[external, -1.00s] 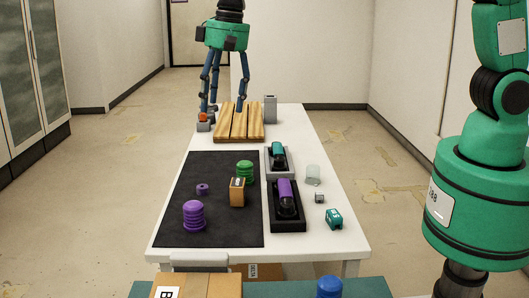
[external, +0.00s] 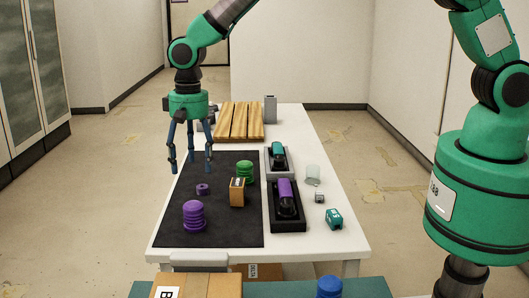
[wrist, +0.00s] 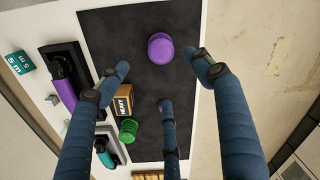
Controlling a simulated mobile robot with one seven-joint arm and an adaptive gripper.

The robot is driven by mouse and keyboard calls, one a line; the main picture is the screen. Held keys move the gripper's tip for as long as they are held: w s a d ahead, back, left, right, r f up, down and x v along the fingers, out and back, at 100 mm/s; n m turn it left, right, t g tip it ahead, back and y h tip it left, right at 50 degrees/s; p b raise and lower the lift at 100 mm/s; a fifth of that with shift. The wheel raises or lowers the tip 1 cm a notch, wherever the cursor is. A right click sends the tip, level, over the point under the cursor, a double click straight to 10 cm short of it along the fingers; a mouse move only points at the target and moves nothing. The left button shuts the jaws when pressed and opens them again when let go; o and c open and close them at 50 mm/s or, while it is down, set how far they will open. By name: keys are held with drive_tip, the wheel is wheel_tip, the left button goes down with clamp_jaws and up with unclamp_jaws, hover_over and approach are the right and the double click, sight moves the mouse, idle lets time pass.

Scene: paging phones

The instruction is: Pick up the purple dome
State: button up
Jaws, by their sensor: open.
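The purple dome (external: 194,217) is ribbed and stands upright at the front left of the black mat (external: 225,225). In the wrist view it shows from above as a round purple shape (wrist: 160,47), between two of my fingers and apart from them. My gripper (external: 190,165) is open and empty. It hangs above the mat's left edge, farther back than the dome. In the wrist view my three fingers are spread (wrist: 162,80), pointing at the mat.
A small purple ring (external: 202,189), a green ribbed piece (external: 245,171) and a brown box (external: 237,194) stand on the mat. To the right are two phones in cradles, purple (external: 286,200) and teal (external: 278,153). Wooden slats (external: 238,122) lie at the back.

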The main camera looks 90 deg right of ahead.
sight(193, 203)
drive_tip(key=shift+w+a+f, duration=0.1)
drive_tip(key=shift+f, duration=4.25)
drive_tip(key=shift+w+f, duration=0.2)
drive_tip(key=shift+f, duration=2.35)
drive_tip(key=shift+c, duration=0.5)
drive_tip(key=c, duration=1.2)
